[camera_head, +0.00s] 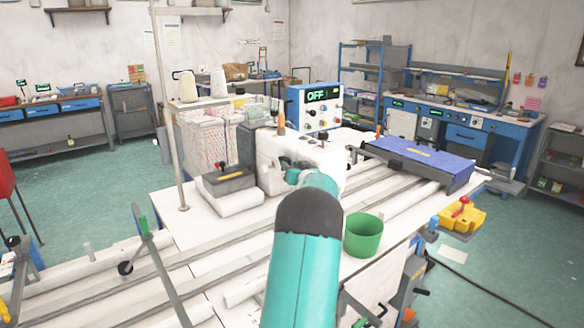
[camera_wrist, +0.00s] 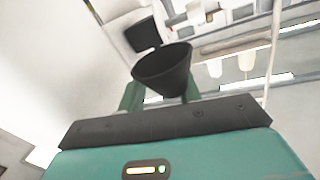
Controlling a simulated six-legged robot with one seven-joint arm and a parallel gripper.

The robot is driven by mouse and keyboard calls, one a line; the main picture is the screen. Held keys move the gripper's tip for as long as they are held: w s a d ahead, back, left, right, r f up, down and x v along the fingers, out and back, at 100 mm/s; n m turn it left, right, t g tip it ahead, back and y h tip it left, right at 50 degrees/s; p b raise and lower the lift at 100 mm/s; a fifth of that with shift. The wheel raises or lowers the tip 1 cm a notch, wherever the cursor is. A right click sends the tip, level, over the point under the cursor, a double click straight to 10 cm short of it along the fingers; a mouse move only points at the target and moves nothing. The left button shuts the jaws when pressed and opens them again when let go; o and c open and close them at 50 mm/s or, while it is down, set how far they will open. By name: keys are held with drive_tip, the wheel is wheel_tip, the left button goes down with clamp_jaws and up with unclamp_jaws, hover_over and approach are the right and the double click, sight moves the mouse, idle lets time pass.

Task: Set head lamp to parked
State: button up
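The sewing machine (camera_head: 290,158) has a white head and stands on the white work table, partly hidden behind my teal arm. In the wrist view a dark, cone-shaped shade (camera_wrist: 163,72), which looks like a lamp shade, sits between the two green fingers of my gripper (camera_wrist: 160,97). The fingers are apart on either side of it. I cannot tell whether they touch it. In the head view my gripper is mostly hidden behind my arm at the machine head. No separate head lamp can be made out there, and its position cannot be read.
A blue control box (camera_head: 314,108) reading OFF stands behind the machine. A green bin (camera_head: 363,236) hangs at the table's front edge, right of my arm. A blue-topped block (camera_head: 418,153) lies at the right end. A grey upright post (camera_head: 168,110) stands at the left.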

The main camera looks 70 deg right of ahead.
drive_tip(key=shift+a+f, duration=0.1)
drive_tip(key=shift+f, duration=0.3)
drive_tip(key=v, duration=1.3)
drive_tip(key=shift+s+a+r, duration=0.2)
drive_tip(key=shift+s+r, duration=0.15)
